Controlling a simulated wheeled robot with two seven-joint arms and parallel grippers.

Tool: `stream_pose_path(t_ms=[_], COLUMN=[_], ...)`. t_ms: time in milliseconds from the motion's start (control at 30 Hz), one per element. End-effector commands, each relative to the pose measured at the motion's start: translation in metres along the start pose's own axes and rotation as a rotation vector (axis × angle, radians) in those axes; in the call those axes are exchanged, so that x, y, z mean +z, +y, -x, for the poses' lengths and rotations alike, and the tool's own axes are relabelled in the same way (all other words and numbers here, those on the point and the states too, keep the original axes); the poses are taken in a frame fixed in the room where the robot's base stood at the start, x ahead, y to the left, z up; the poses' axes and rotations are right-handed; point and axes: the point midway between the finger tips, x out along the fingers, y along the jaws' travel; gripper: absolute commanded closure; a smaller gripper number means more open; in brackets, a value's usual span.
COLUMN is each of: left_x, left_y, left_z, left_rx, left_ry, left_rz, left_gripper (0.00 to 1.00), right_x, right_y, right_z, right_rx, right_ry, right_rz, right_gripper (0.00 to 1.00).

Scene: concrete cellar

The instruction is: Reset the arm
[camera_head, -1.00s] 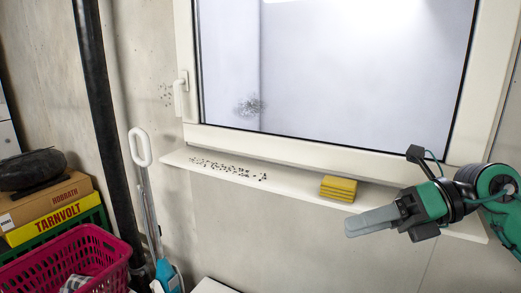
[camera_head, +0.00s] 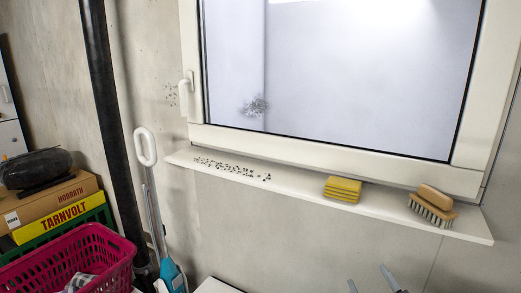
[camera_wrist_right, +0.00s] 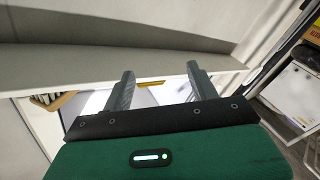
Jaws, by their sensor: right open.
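My right gripper (camera_head: 371,280) shows only as two grey fingertips at the bottom edge of the head view, below the window sill. The right wrist view shows its two fingers (camera_wrist_right: 160,74) spread apart with nothing held between them. The rest of my right arm is outside the head view. My left gripper is not in view.
The white sill (camera_head: 300,196) carries dark specks (camera_head: 232,168), a yellow sponge (camera_head: 342,189) and a wooden scrub brush (camera_head: 433,206). A pink basket (camera_head: 105,250), stacked boxes (camera_head: 58,216) and a dark vertical pipe (camera_head: 102,110) stand left. A white-handled tool (camera_head: 146,150) leans by the wall.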

Motion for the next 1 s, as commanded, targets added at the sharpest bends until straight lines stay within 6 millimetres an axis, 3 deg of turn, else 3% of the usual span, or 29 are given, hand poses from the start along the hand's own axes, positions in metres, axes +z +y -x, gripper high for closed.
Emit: stream_pose_path(t_ms=[33, 100, 200, 300, 500, 667, 1000], left_x=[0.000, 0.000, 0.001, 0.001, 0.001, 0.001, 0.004], left_y=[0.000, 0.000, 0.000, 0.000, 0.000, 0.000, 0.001], left_z=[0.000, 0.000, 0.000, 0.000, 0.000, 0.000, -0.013], left_rx=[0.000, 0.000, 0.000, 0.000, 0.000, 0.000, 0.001], left_ry=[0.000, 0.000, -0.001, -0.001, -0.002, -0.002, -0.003], left_rz=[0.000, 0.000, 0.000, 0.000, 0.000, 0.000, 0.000], left_gripper=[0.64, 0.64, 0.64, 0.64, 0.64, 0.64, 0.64], right_x=[0.031, 0.071, 0.120, 0.153, 0.188, 0.200, 0.291], right_y=[-0.013, -0.031, -0.057, -0.080, -0.114, -0.135, -0.188], right_z=[0.014, 0.038, 0.080, 0.122, 0.199, 0.255, 0.238], right_rx=[-0.022, -0.059, -0.122, -0.184, -0.300, -0.390, -0.407], right_ry=[-0.126, -0.307, -0.550, -0.746, -1.043, -1.235, -1.272], right_rz=[-0.048, -0.107, -0.177, -0.228, -0.299, -0.343, -0.335], right_gripper=[0.41, 0.41, 0.41, 0.41, 0.41, 0.41, 0.41])
